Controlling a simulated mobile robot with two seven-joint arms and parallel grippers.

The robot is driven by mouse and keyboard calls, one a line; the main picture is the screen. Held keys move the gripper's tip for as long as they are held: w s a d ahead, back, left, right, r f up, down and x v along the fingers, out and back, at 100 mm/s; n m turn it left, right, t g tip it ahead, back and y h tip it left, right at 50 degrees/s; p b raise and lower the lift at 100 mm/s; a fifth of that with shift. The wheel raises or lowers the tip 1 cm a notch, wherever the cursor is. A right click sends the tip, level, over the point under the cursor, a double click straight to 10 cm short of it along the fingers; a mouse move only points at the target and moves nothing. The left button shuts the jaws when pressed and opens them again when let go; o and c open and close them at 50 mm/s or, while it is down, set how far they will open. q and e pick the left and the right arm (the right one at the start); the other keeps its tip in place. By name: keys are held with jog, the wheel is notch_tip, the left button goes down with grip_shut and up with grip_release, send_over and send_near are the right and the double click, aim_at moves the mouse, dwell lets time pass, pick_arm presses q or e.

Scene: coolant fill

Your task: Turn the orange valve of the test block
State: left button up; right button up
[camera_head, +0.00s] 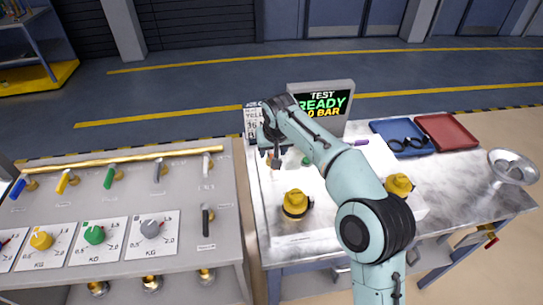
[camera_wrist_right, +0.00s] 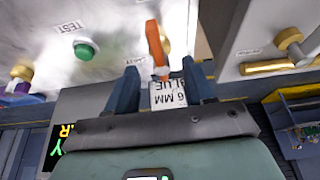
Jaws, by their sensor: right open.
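The orange valve lever (camera_wrist_right: 155,42) of the test block shows in the right wrist view, with its tip reaching down between my right gripper's fingers. A brass fitting shows just behind the lever. My right gripper (camera_wrist_right: 163,88) is open, with one dark finger on each side of the lever's tip and visible room on both sides. In the head view the right gripper (camera_head: 270,157) is over the left back part of the white test block (camera_head: 325,205), and the valve there is mostly hidden by it. My left gripper is not in view.
A green test button (camera_wrist_right: 84,49) is beside the valve. A display (camera_head: 322,103) reading TEST READY 0 BAR stands behind the block. Yellow caps (camera_head: 296,203) sit in front. A grey valve panel (camera_head: 130,200) is at left; blue (camera_head: 400,135) and red (camera_head: 447,133) trays are at right.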

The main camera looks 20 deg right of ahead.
aim_at(272, 155)
jog(key=shift+x, duration=2.1)
grip_shut()
